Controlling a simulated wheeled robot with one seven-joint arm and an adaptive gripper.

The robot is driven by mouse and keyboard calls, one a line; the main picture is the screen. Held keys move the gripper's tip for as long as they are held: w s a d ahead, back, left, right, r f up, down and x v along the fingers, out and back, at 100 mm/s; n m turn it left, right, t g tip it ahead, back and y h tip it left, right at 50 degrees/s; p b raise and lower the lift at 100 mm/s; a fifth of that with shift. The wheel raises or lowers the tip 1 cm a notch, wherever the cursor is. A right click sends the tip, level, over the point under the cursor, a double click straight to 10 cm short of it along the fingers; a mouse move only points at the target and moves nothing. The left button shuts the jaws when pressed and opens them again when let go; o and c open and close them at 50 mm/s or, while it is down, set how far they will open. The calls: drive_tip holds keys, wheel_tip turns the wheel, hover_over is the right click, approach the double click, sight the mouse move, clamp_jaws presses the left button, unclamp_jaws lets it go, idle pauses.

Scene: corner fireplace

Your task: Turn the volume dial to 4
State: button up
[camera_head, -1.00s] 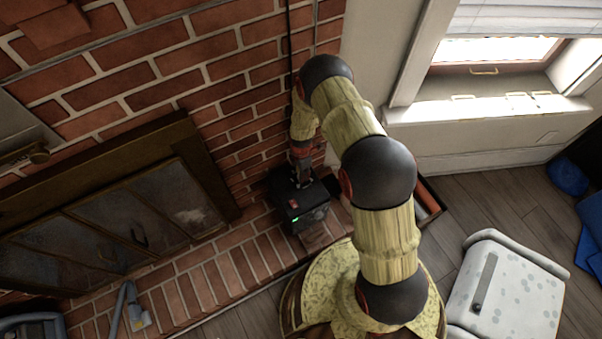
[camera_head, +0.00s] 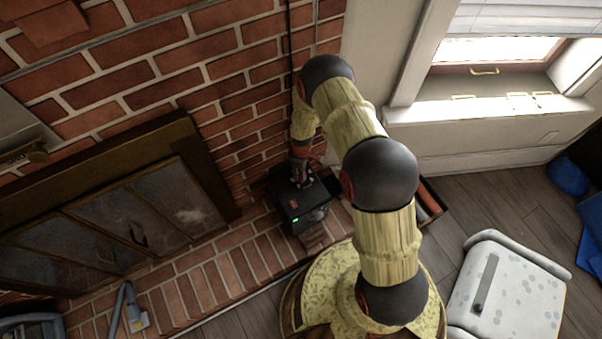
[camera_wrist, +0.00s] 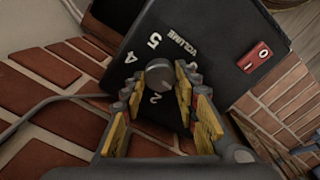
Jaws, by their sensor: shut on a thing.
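The volume dial (camera_wrist: 160,74) is a grey round knob on the top of a black box (camera_head: 312,216). White figures around it include 5 and 4 at its upper left and 2 below it; another figure is partly hidden by a finger. The word VOLUME is printed beside the 5. In the wrist view my gripper (camera_wrist: 161,80) has its yellow-padded fingers on both sides of the dial, shut on it. The dial's pointer mark cannot be made out. In the head view my gripper (camera_head: 300,178) covers the dial from above.
A red switch (camera_wrist: 254,57) sits on the box top, and a green light (camera_head: 296,221) glows on its edge. The box stands on the brick hearth (camera_head: 215,285) against the brick wall. A cable (camera_wrist: 50,103) runs beside it. A glass-fronted fireplace (camera_head: 120,225) is at the left.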

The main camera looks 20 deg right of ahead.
drive_tip(key=m, duration=0.4)
drive_tip(key=shift+m, duration=0.3)
drive_tip(key=m, duration=0.3)
drive_tip(key=shift+d+m, duration=0.1)
drive_tip(key=shift+m, duration=0.3)
drive_tip(key=m, duration=0.9)
drive_tip(key=shift+d, duration=0.1)
drive_tip(key=m, duration=0.4)
drive_tip(key=shift+s+m, duration=0.1)
drive_tip(key=shift+m, duration=0.2)
drive_tip(key=m, duration=0.7)
drive_tip(key=shift+s+m, duration=0.1)
drive_tip(key=shift+m, duration=1.7)
